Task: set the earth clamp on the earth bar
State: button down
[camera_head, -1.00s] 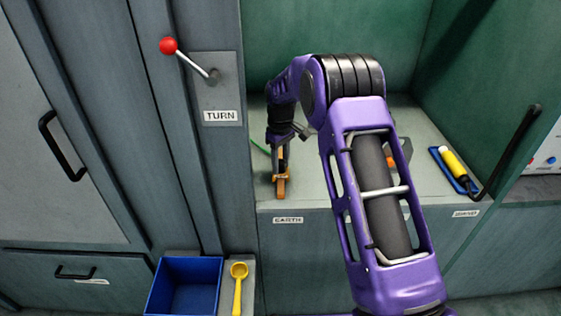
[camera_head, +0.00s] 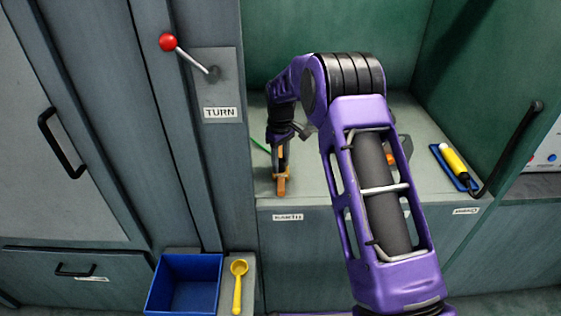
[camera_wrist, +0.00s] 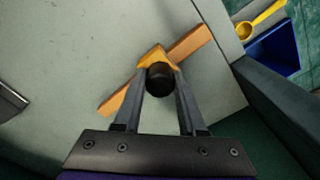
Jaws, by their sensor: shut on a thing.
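The earth bar is a flat copper-orange bar (camera_wrist: 190,44) on the grey bench top, crossing the wrist view diagonally. In the head view the bar (camera_head: 281,190) is a small orange piece near the bench's front edge, above a label. The earth clamp has a yellow-orange jaw (camera_wrist: 153,56) and a round black upper part (camera_wrist: 160,77). My gripper (camera_wrist: 160,86) is shut on the clamp's black part, with one finger on each side. The clamp is over the bar's middle; its underside is hidden, so contact is unclear. In the head view my gripper (camera_head: 280,150) points down at the bar.
A green cable (camera_head: 260,146) lies left of my gripper. A red-knobbed lever (camera_head: 190,55) is on the panel at left. A blue bin (camera_head: 187,285) and yellow scoop (camera_head: 238,285) are below. A yellow-and-black tool (camera_head: 454,163) lies at the bench's right.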

jog(key=shift+c, duration=2)
grip_release()
